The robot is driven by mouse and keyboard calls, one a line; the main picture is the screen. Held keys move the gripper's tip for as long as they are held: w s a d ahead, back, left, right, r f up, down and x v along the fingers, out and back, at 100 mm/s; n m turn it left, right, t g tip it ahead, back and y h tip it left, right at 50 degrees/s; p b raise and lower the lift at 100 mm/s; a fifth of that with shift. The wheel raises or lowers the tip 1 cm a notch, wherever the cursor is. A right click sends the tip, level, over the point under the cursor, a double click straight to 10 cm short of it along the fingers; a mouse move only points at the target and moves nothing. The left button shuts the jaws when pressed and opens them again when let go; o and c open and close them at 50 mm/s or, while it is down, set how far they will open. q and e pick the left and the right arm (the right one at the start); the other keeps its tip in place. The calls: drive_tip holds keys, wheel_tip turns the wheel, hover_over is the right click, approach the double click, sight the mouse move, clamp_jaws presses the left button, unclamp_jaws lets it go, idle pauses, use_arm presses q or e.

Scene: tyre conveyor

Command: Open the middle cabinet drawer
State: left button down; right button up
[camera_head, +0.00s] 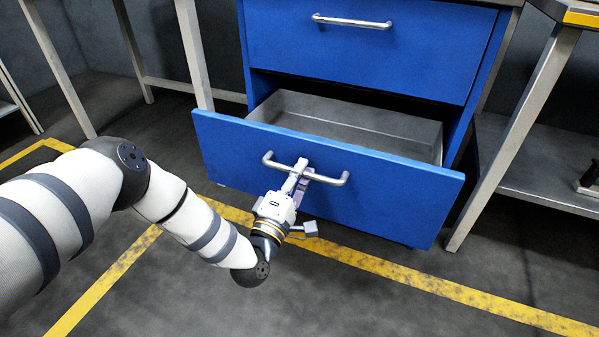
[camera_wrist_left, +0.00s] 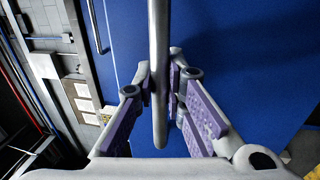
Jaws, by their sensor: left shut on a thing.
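A blue cabinet has a drawer (camera_head: 400,190) pulled well out below a closed upper drawer (camera_head: 370,45). The open drawer's grey metal inside (camera_head: 350,120) shows and looks empty. My left gripper (camera_head: 300,172) is shut on the silver bar handle (camera_head: 325,178) of the open drawer, near the bar's middle. In the left wrist view the handle bar (camera_wrist_left: 159,70) runs between the purple-padded fingers (camera_wrist_left: 160,98), with the blue drawer front (camera_wrist_left: 240,60) behind. My right gripper is not in view.
The upper drawer has its own silver handle (camera_head: 350,21). A metal table (camera_head: 530,165) with a lower shelf stands to the right, and another table's legs (camera_head: 195,55) stand to the left. Yellow floor lines (camera_head: 430,282) cross the dark floor in front.

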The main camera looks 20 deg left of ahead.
use_arm(q)
drive_tip(key=c, duration=1.6)
unclamp_jaws()
drive_tip(key=shift+c, duration=0.2)
drive_tip(key=s+f, duration=0.2)
drive_tip(key=s, duration=0.9)
drive_tip(key=shift+s+a+f, duration=0.15)
drive_tip(key=shift+s+f, duration=0.05)
drive_tip(key=shift+s, duration=0.15)
